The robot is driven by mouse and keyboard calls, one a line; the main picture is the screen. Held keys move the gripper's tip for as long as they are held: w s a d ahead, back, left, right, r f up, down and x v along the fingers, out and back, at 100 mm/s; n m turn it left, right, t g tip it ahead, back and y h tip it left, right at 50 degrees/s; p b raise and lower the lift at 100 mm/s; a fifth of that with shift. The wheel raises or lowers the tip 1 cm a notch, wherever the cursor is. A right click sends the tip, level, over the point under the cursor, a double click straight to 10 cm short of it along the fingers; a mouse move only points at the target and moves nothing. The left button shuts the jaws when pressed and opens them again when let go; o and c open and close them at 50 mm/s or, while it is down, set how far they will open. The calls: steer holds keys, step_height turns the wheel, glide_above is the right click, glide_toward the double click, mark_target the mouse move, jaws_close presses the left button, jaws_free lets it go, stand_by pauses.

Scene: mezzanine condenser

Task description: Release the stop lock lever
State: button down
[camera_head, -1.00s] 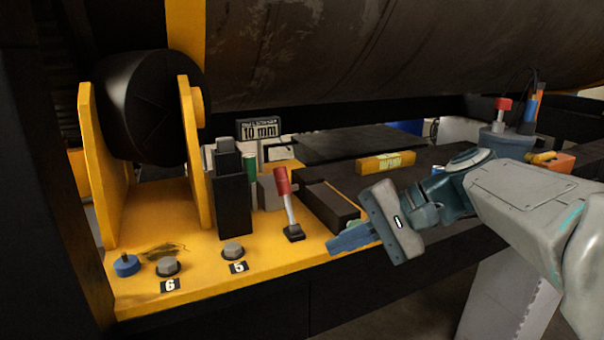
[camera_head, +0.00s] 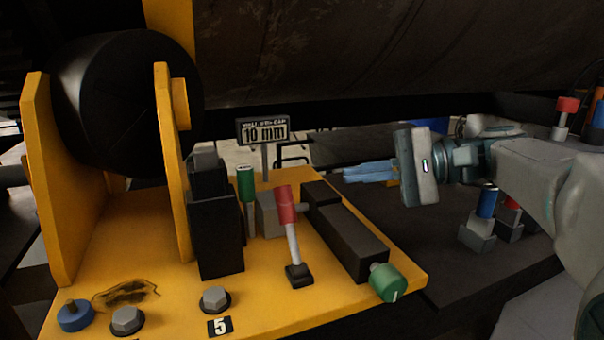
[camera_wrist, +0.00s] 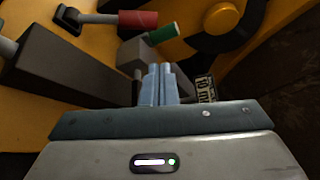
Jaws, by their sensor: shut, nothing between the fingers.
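A lever with a red grip (camera_head: 286,205) stands on a black foot on the yellow plate, leaning slightly left. Behind it to the left is a green-gripped lever (camera_head: 246,183), upright beside a grey block. I cannot tell by any label which one is the stop lock lever. My gripper (camera_head: 346,174) is shut and empty, to the right of both levers and apart from them, its fingers pointing left. In the wrist view the red grip (camera_wrist: 138,19) and the green grip (camera_wrist: 162,34) lie beyond the shut fingertips.
A long dark block (camera_head: 346,240) with a green knob (camera_head: 386,282) lies below my fingers. A "10 mm" sign (camera_head: 263,131) stands behind the levers. A black block (camera_head: 214,235) and yellow bracket (camera_head: 170,160) stand left. A large cylinder (camera_head: 370,50) hangs overhead.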

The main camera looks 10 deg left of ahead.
mark_target(289, 224)
steer(key=shift+s+a, duration=0.1)
steer(key=shift+s, duration=0.25)
steer(key=p+x, duration=0.2)
steer(key=x, duration=0.8)
steer(key=shift+b, duration=0.45)
